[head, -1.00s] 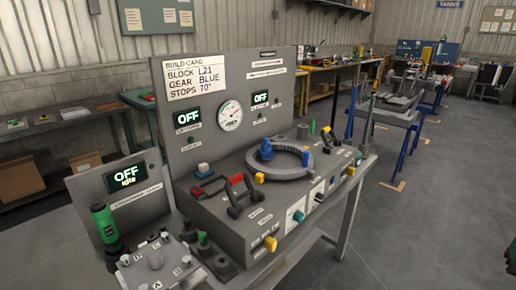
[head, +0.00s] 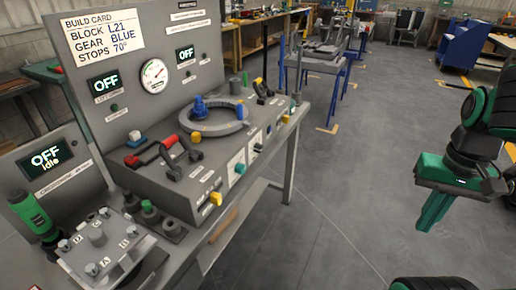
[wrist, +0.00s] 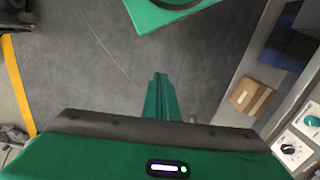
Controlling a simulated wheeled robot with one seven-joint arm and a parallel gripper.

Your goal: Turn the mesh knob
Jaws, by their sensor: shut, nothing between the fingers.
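The grey bench panel (head: 190,180) carries small knobs on its sloped front. A teal knob (head: 239,169) sits on a white plate, and a dark knob (head: 257,147) sits on another plate to its right. Their labels are too small to read, so I cannot tell which is the mesh knob. In the wrist view the teal knob (wrist: 312,121) shows at the right edge. My green gripper (head: 427,226) is shut and empty, pointing down over open floor, well right of the bench. Its closed fingers also show in the wrist view (wrist: 160,76).
A build card (head: 103,39) reads block L21, gear blue, stops 70°. A red-handled lever (head: 165,150), a grey ring (head: 215,122) with blue parts and a yellow block (head: 215,198) stand out from the bench. A cardboard box (wrist: 250,96) lies under it. Floor between bench and gripper is clear.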

